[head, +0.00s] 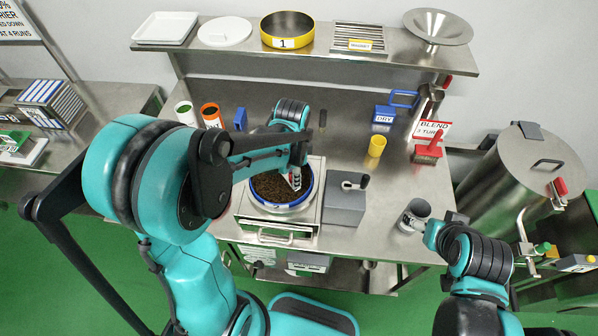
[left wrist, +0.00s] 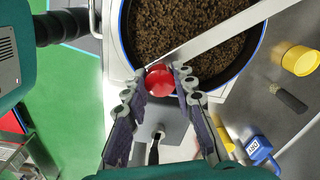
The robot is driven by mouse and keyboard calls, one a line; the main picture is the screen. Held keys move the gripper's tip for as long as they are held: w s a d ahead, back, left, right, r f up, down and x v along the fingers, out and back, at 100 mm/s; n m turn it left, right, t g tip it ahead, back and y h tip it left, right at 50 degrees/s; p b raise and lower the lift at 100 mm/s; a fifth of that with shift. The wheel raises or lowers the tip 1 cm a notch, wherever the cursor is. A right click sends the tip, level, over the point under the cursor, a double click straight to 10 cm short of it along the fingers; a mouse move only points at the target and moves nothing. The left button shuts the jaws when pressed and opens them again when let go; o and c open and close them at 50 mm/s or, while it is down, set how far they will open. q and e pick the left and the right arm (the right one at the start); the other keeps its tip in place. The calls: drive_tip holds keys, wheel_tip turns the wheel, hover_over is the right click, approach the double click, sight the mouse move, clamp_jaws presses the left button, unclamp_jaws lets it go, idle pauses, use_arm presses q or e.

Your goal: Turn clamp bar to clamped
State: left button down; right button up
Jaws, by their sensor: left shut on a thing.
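The clamp bar is a flat metal bar (left wrist: 222,34) with a red knob (left wrist: 160,82) at its near end, in the left wrist view. It lies slantwise across the blue-rimmed round pan (left wrist: 124,42) of dark grains; the knob is at the pan's edge. My left gripper (left wrist: 161,76) has its fingers on both sides of the knob, shut on it. In the head view the pan (head: 313,188) sits on a metal box, and my left gripper (head: 297,172) and arm hide most of the bar. My right gripper (head: 412,222) is at the bench's right front, its fingers unclear.
A grey box with a black-handled lever (head: 345,203) stands right of the pan. A grey cup (head: 419,208) is beside my right gripper. A large steel drum (head: 515,190) stands at right.

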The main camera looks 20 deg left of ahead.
use_arm(q)
drive_tip(key=shift+s+a, duration=0.1)
drive_tip(key=c, duration=1.2)
unclamp_jaws()
drive_tip(key=shift+s+a, duration=0.15)
drive_tip(key=shift+r, duration=0.1)
drive_tip(key=shift+r, duration=0.35)
wheel_tip(320, 180, up, 11)
drive_tip(key=shift+r, duration=0.1)
